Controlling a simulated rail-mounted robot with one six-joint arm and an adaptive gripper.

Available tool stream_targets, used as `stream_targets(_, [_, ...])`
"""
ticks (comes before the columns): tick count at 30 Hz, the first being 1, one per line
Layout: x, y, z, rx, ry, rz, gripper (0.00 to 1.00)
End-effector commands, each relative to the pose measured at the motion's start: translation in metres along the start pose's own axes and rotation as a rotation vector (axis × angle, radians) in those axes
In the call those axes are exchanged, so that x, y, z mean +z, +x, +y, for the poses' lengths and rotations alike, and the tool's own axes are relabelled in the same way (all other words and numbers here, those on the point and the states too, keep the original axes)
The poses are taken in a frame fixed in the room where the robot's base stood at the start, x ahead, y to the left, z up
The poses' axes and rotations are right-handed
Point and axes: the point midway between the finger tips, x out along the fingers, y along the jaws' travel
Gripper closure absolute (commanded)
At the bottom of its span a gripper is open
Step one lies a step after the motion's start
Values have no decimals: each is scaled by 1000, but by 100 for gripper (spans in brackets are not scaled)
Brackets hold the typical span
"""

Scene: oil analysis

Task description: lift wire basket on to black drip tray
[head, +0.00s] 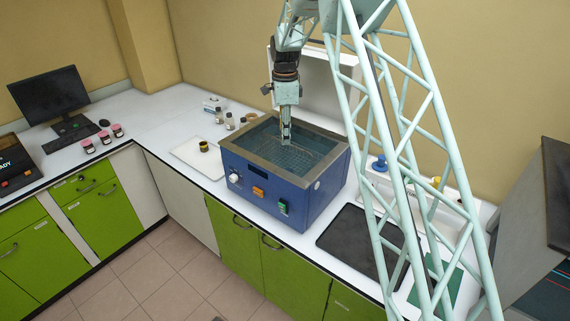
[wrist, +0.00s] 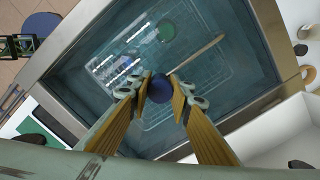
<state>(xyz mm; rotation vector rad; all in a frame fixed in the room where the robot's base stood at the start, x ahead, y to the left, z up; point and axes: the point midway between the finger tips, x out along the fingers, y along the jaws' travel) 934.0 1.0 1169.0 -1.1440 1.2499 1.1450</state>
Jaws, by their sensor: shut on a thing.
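The wire basket (head: 292,159) sits low inside the blue water bath (head: 262,194), in its clear bluish liquid. The wrist view shows its faint wire mesh (wrist: 205,88) below my gripper, with clear glass-like pieces and a green disc. My gripper (head: 286,140) points straight down into the bath. In the wrist view its fingertips (wrist: 160,88) are shut on a round dark blue knob, which seems to be the basket's handle top. The black drip tray (head: 352,240) lies flat and empty on the counter, right of the bath.
The bath has a raised metal rim (head: 240,152) around the basket. A white board (head: 198,158) with a small dark-and-yellow jar stands to its left, with several small bottles behind. A green mat (head: 437,282) lies right of the tray, partly behind my lattice arm structure.

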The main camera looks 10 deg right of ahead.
Motion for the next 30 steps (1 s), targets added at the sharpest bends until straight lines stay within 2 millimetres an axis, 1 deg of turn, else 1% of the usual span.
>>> stream_targets(9, [0, -2, -1, -2, 0, 0, 100])
stream_targets(14, [0, -7, -1, -3, 0, 0, 100])
stream_targets(20, [0, -24, -1, -4, 0, 0, 100])
stream_targets(30, [0, -69, -2, -4, 0, 0, 100])
